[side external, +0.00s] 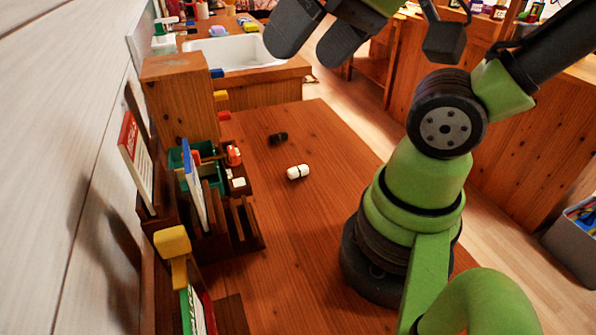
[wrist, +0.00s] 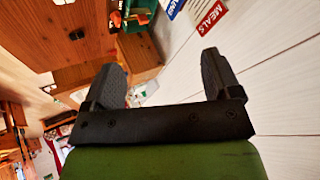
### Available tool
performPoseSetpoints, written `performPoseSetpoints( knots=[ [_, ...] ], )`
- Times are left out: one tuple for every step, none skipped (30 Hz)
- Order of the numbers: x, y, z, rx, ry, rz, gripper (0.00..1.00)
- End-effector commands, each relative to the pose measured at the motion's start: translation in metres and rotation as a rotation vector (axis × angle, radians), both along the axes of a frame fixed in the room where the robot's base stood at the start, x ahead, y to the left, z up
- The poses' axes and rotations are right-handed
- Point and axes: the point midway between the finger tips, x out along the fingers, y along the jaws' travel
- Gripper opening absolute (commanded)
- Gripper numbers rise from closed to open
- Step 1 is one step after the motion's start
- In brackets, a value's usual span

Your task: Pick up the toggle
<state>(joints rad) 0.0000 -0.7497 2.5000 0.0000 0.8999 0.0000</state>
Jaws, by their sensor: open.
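Two small objects lie on the wooden tabletop in the side external view: a dark one (side external: 278,138) and a white, rounded one with a thin dark band (side external: 298,172). I cannot tell for sure which is the toggle. They lie apart, with bare wood between them. A small dark object (wrist: 77,35) also shows on wood in the wrist view. My gripper (side external: 308,42) is high above the tabletop, near the top of the side view. Its two black fingers stand wide apart and empty in the wrist view (wrist: 161,72).
A wooden rack with a green bin (side external: 176,160) and upright books or cards (side external: 136,160) stands along the left wall. A white basin (side external: 235,53) sits behind. The tabletop (side external: 320,230) between the rack and my base is mostly clear.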

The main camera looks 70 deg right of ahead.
Motion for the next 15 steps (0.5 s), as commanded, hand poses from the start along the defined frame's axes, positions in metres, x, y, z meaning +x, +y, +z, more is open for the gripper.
performPoseSetpoints(
  knots=[
    [0.001,-0.001,0.000,-0.001,0.004,-0.003,0.83],
    [0.003,-0.002,-0.001,-0.003,0.009,-0.008,0.83],
    [0.006,-0.003,-0.002,-0.007,0.021,-0.016,0.83],
    [0.009,-0.005,-0.004,-0.012,0.033,-0.025,0.83],
    [0.013,-0.008,-0.005,-0.017,0.047,-0.035,0.83],
    [0.020,-0.012,-0.009,-0.024,0.073,-0.054,0.83],
    [0.026,-0.017,-0.012,-0.032,0.094,-0.070,0.83],
    [0.032,-0.021,-0.016,-0.039,0.118,-0.086,0.83],
    [0.041,-0.029,-0.023,-0.050,0.151,-0.108,0.83],
    [0.048,-0.034,-0.028,-0.058,0.178,-0.125,0.83],
    [0.054,-0.041,-0.034,-0.064,0.203,-0.144,0.83],
    [0.062,-0.049,-0.043,-0.072,0.237,-0.165,0.83],
    [0.067,-0.055,-0.050,-0.076,0.264,-0.180,0.83],
    [0.072,-0.062,-0.057,-0.080,0.288,-0.195,0.83],
    [0.078,-0.071,-0.068,-0.086,0.322,-0.213,0.83]
  ],
)
